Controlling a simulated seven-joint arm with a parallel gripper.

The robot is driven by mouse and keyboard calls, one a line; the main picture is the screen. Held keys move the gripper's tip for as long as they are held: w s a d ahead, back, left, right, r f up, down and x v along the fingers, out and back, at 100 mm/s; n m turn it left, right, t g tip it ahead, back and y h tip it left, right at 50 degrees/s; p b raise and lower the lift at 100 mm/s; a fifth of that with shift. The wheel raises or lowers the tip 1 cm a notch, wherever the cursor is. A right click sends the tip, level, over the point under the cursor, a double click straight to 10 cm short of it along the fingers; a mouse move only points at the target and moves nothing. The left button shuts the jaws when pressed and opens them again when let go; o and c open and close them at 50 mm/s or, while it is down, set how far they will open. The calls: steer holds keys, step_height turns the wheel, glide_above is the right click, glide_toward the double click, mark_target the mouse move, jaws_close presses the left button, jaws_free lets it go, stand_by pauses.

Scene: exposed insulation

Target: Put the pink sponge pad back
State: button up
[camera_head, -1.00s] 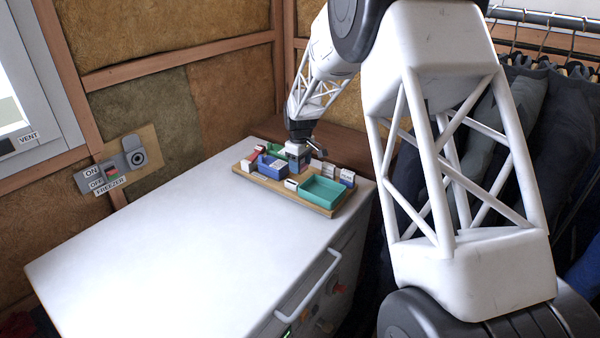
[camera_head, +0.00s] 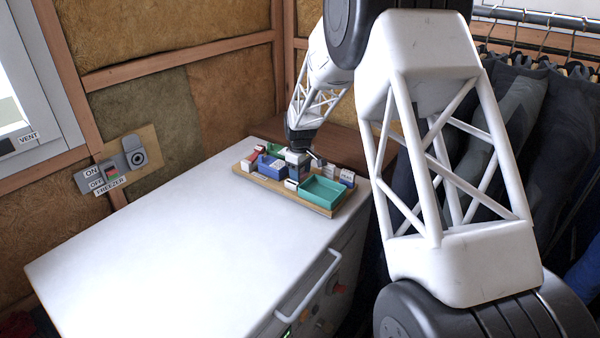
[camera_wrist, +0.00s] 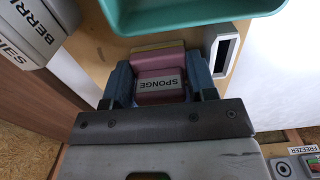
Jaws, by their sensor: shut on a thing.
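The pink sponge pad (camera_wrist: 160,80) is between the two blue-grey fingers of my gripper (camera_wrist: 160,92) in the wrist view, with a white SPONGE label facing the camera. A second pink piece with a yellowish edge (camera_wrist: 157,57) shows just beyond it; I cannot tell whether it is part of the same pad. In the head view my gripper (camera_head: 298,158) is low over the back middle of the wooden board (camera_head: 270,184), among the small containers. The pad cannot be made out there. Whether its underside touches the board is hidden.
A teal tray (camera_head: 322,191) stands at the board's front right, close beyond the pad in the wrist view. A narrow white holder with a dark slot (camera_wrist: 226,50) is beside the right finger. A blue box (camera_head: 271,167) stands left of my gripper. The white worktop (camera_head: 160,250) is clear.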

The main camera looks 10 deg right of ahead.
steer(key=shift+f, duration=0.15)
steer(key=o, duration=0.6)
step_height(320, 180, up, 12)
steer(key=shift+r, duration=0.15)
stand_by(0.6)
stand_by(0.4)
